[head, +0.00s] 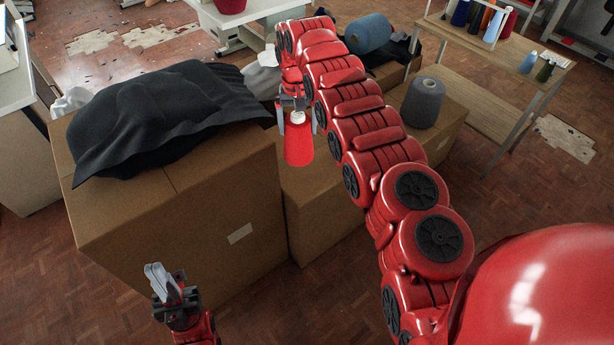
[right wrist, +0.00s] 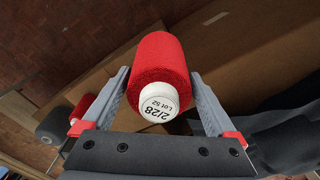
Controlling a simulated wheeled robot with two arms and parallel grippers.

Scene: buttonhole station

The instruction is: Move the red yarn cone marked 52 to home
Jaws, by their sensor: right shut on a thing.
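The red yarn cone (head: 299,150) hangs in my right gripper (head: 297,124), above the cardboard boxes in the head view. The right wrist view shows the cone (right wrist: 160,58) between both fingers, its white end facing the camera and marked 2/28 Lot 52. My right gripper is shut on it. My left gripper (head: 162,281) is low at the left, in front of the large box, with nothing visible in it. Its fingers are seen too close together to tell whether it is open.
A dark cloth (head: 165,105) drapes over a large cardboard box (head: 190,215). A grey cone (head: 423,103) stands on a box to the right, and a blue cone (head: 368,33) lies farther back. A wooden shelf (head: 480,95) with several cones stands at the right. A red object (head: 231,4) sits on a white table.

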